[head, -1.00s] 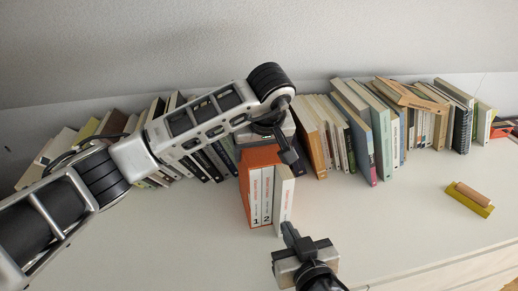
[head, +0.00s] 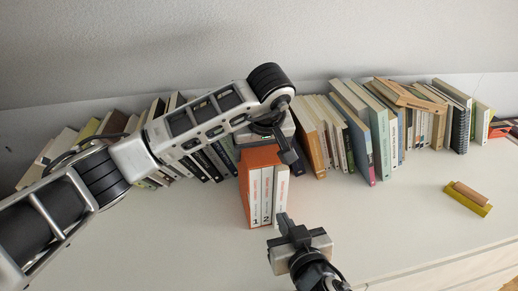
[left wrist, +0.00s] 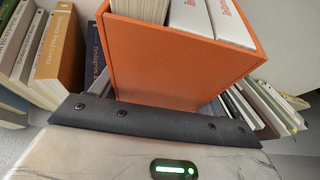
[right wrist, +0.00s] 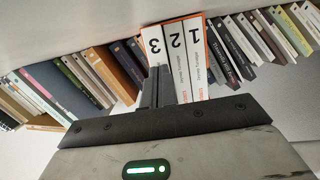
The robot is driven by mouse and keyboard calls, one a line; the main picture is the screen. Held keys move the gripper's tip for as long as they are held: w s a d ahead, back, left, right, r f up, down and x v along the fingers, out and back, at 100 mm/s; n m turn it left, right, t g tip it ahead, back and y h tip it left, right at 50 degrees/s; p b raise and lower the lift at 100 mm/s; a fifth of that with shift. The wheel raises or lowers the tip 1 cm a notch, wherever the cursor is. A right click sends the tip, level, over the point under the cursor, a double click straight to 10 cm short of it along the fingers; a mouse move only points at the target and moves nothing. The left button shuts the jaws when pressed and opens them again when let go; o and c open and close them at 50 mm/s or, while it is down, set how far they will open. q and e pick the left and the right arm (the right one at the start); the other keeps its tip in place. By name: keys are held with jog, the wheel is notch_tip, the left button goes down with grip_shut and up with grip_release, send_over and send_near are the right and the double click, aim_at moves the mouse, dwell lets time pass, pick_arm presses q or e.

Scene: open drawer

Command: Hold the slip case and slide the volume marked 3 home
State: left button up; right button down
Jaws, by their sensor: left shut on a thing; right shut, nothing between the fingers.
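The orange slip case (head: 246,190) stands upright on the white surface, its spines facing me. Volumes 1 (head: 255,198) and 2 (head: 267,196) sit in it. The white volume marked 3 (right wrist: 153,42) is beside volume 2, its spine looking about level with the others; its lower part is hidden behind my right gripper in the head view. My left gripper (head: 288,156) is shut on the slip case at its back; the orange wall (left wrist: 165,70) fills the left wrist view. My right gripper (head: 284,220) is shut and empty, its fingertips (right wrist: 157,82) at the spine of volume 3, contact not certain.
Rows of books stand along the wall left (head: 85,135) and right (head: 355,130) of the case. A yellow-green block with a wooden grip (head: 468,198) lies at the right. The surface in front of the case is mostly clear.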

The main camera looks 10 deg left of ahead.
pick_arm(q)
jog(key=shift+s+d+r, duration=0.1)
jog(key=shift+s+r, duration=0.05)
jog(key=shift+r, duration=0.15)
pick_arm(e)
jog(key=shift+w+a+r, duration=0.15)
jog(key=shift+w+a, duration=0.1)
jog(key=shift+w, duration=0.6)
pick_arm(q)
jog(key=shift+w+a+f, duration=0.35)
jog(key=shift+w, duration=0.1)
pick_arm(e)
jog(key=shift+s+d+f, duration=0.3)
jog(key=shift+s+f, duration=0.25)
jog(key=shift+s, duration=0.2)
jog(key=v, duration=0.2)
jog(key=shift+s+d+f, duration=0.25)
jog(key=shift+s, duration=0.1)
jog(key=shift+s+d+r, duration=0.15)
jog(key=shift+s+d, duration=0.05)
jog(key=shift+s, duration=0.4)
pick_arm(q)
jog(key=shift+d, duration=0.15)
